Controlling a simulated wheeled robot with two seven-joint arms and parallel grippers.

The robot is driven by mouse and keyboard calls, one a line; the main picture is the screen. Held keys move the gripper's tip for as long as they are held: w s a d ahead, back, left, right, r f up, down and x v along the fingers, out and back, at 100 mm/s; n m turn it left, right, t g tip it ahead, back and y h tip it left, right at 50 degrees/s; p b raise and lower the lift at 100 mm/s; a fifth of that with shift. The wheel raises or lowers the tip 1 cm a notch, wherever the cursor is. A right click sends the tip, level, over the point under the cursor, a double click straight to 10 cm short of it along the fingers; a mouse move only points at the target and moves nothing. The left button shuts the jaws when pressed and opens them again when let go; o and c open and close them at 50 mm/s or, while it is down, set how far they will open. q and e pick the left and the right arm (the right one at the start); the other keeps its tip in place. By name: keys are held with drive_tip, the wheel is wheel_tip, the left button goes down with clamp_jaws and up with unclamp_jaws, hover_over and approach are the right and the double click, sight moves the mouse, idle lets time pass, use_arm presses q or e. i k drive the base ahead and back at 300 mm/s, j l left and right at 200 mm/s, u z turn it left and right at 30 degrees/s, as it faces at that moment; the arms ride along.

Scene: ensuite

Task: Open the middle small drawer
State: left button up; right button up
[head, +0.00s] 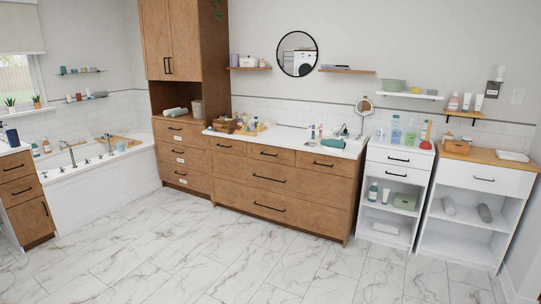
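A long brown wooden vanity stands against the back wall with a white countertop (283,135). Its top row has three small drawers with dark bar handles. The middle small drawer (258,152) looks shut, with its front flush with its neighbours. The left small drawer (236,146) and the right small drawer (340,167) also look shut. Below them are two wide drawers, the upper one (240,173) and the lower one (240,200), both shut. Neither of my grippers is in view.
The marble-tiled floor (215,255) in front of the vanity is clear. A tall wooden cabinet (182,95) adjoins it at left, with a bathtub (105,190) beyond. White shelf units (372,185) stand at right. Bottles and baskets sit on the countertop.

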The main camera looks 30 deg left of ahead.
sight(286, 157)
drive_tip(key=i+j, duration=0.3)
drive_tip(key=i, duration=0.15)
drive_tip(key=i+j, duration=0.3)
drive_tip(key=i, duration=0.2)
drive_tip(key=i+j, duration=0.25)
drive_tip(key=i, duration=0.2)
drive_tip(key=i+j+u, duration=0.1)
drive_tip(key=i+j, duration=0.2)
drive_tip(key=i, duration=0.15)
drive_tip(key=i+j, duration=0.25)
drive_tip(key=i, duration=0.2)
drive_tip(key=i+j, duration=0.25)
drive_tip(key=i, duration=0.25)
drive_tip(key=i+j, duration=0.25)
drive_tip(key=i, duration=0.2)
drive_tip(key=i+j+u, duration=0.1)
drive_tip(key=i+j, duration=0.15)
drive_tip(key=i, duration=0.25)
